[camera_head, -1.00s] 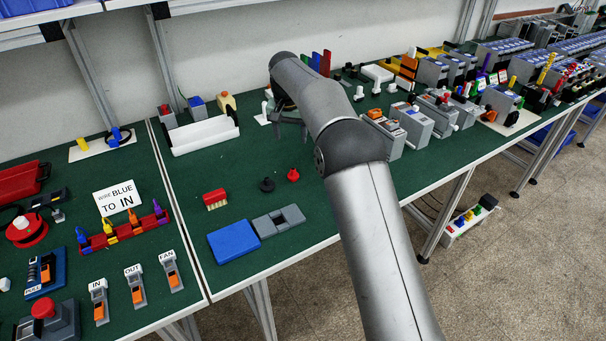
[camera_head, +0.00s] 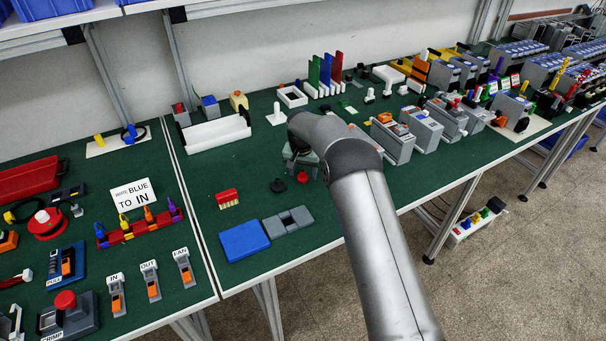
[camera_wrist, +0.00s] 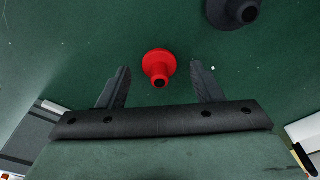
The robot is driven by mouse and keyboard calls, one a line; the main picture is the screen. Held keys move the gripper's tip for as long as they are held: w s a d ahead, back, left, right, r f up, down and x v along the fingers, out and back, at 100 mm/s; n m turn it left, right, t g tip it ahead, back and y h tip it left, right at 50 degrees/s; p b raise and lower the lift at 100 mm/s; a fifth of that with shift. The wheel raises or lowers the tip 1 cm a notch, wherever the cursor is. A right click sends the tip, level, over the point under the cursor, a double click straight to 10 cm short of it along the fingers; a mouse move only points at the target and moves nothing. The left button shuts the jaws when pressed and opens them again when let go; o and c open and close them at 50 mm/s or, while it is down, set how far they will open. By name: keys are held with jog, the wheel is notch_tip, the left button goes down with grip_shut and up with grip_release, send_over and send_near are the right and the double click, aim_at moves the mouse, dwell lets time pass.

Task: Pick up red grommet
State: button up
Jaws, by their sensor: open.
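The red grommet (camera_head: 303,177) stands on the green table mat, just in front of my gripper in the head view. It has a wide flange and a narrower neck with a dark hole, seen in the wrist view (camera_wrist: 158,66). My gripper (camera_wrist: 160,84) is open and empty. In the wrist view its two fingers lie to the left and right of the grommet, which sits between and slightly beyond the fingertips. No contact shows. In the head view my arm hides most of the gripper.
A black grommet (camera_head: 278,186) stands close to the left of the red one and shows at the top right in the wrist view (camera_wrist: 236,10). Grey device boxes (camera_head: 392,138) stand to the right.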

jog(key=shift+f, duration=0.2)
jog(key=c, duration=1)
jog(key=shift+c, duration=0.2)
jog(key=shift+r, duration=0.1)
